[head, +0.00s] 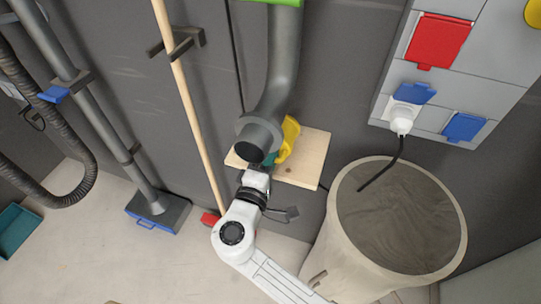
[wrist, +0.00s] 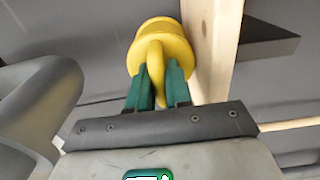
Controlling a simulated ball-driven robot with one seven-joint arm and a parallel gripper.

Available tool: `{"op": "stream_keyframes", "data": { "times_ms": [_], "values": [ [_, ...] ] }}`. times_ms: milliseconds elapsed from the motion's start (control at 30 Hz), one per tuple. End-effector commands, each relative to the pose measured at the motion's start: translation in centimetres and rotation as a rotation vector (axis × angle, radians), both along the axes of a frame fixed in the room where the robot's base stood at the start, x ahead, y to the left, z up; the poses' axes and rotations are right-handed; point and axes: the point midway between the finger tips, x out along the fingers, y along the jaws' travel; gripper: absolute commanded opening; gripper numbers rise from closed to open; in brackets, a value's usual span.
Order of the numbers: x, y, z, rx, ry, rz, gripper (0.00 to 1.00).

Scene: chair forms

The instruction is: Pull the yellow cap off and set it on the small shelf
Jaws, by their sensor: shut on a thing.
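The yellow cap (head: 289,137) is off the grey pipe (head: 262,128), whose dark lower end shows. My gripper (head: 269,160) is partly hidden behind the pipe's end in the head view. In the wrist view, the green fingers of my gripper (wrist: 158,84) are shut on the tab of the yellow cap (wrist: 152,40). The small wooden shelf (head: 312,158) is on the wall behind the pipe. The cap is over or at it in the head view. In the wrist view the cap is close beside the shelf board (wrist: 212,45); I cannot tell whether they touch.
The grey pipe (wrist: 35,112) is close on the left in the wrist view. A large bin (head: 335,235) stands right of my arm. A wall panel with a red box (head: 438,40) and a plugged black cord is at the upper right. A wooden pole (head: 188,105) stands left.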

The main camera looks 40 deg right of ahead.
Motion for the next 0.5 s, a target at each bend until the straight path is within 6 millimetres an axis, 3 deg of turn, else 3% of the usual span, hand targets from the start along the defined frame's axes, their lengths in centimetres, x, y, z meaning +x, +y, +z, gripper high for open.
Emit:
{"op": "stream_keyframes", "data": {
  "times_ms": [467, 500],
  "values": [
    [0.00, 0.01, -0.25, 0.000, 0.000, 0.000, 0.00],
    [0.00, 0.01, -0.25, 0.000, 0.000, 0.000, 0.23]
  ]
}}
